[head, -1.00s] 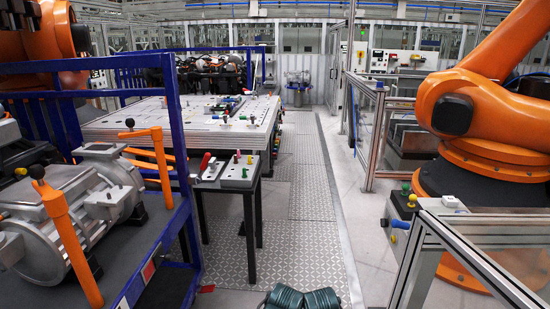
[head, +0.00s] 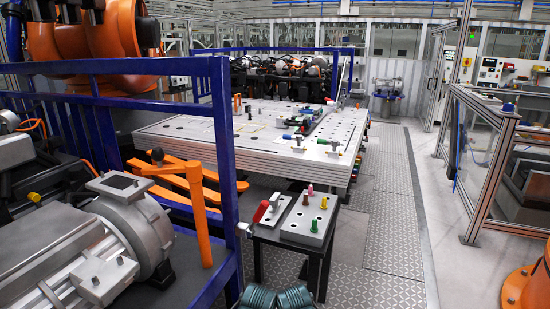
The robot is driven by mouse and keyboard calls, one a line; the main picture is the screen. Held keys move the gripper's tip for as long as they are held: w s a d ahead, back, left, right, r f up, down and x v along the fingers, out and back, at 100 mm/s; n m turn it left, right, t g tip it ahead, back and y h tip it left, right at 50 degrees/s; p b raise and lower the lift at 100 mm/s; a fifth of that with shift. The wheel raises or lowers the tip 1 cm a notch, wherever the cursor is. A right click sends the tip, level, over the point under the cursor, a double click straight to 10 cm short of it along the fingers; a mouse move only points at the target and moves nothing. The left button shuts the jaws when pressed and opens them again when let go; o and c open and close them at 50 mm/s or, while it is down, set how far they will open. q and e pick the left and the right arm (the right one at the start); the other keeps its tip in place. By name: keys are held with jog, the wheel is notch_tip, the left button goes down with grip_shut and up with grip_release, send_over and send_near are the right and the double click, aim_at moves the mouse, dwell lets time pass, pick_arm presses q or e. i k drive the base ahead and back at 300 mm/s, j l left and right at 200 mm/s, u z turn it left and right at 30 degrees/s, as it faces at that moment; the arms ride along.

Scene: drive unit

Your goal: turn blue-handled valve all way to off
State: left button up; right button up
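No blue-handled valve can be made out in the head view. A small dark stand (head: 288,240) at the centre front carries two grey plates. The left plate has a red-handled clamp (head: 261,211). The right plate (head: 308,220) holds small pink, yellow and green pegs. The large worktable (head: 215,132) behind holds small coloured parts, some of them blue, too small to identify.
A blue rail frame (head: 225,165) with an orange bar (head: 199,215) and a grey motor-like casing (head: 120,215) fill the left. A patterned walkway (head: 395,240) runs clear to the right of the tables. A glass-panelled fence (head: 480,140) and an orange robot base (head: 518,290) stand at right.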

aim_at(299, 139)
jog(key=i+j+z, duration=0.1)
jog(key=i, duration=0.35)
jog(key=i+j+z, duration=0.1)
jog(key=i+j, duration=0.15)
jog(key=i, duration=0.25)
jog(key=i+l, duration=0.15)
jog(key=l, duration=0.25)
jog(key=i+l, duration=0.15)
jog(key=l, duration=0.25)
jog(key=i+l, duration=0.15)
jog(key=l, duration=0.25)
jog(key=i+l, duration=0.15)
jog(key=l, duration=0.2)
jog(key=i+l, duration=1.3)
jog(key=i, duration=0.2)
